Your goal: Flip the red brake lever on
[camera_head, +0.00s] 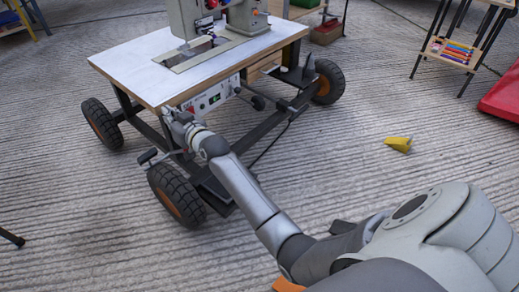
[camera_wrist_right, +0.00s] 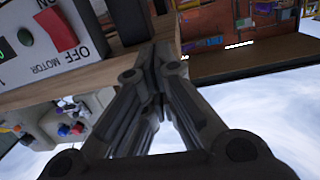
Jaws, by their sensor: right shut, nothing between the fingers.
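I cannot make out a red brake lever for certain. A wheeled sewing-machine table (camera_head: 130,62) has a white control box (camera_head: 215,97) under its front edge. In the right wrist view the box (camera_wrist_right: 62,72) shows a red switch (camera_wrist_right: 58,29) and lettering reading OFF and MOTOR. My right gripper (camera_head: 177,118) reaches the left end of the box, just below the tabletop edge. In the right wrist view the gripper (camera_wrist_right: 153,62) is shut and empty, beside the box; contact cannot be told. My left gripper is not in view.
Big black wheels with orange hubs (camera_head: 178,196) carry the table frame. A yellow wedge (camera_head: 398,144) lies on the ribbed floor at right. A small rack (camera_head: 452,52) and a red mat (camera_head: 503,97) stand farther right. The floor between is clear.

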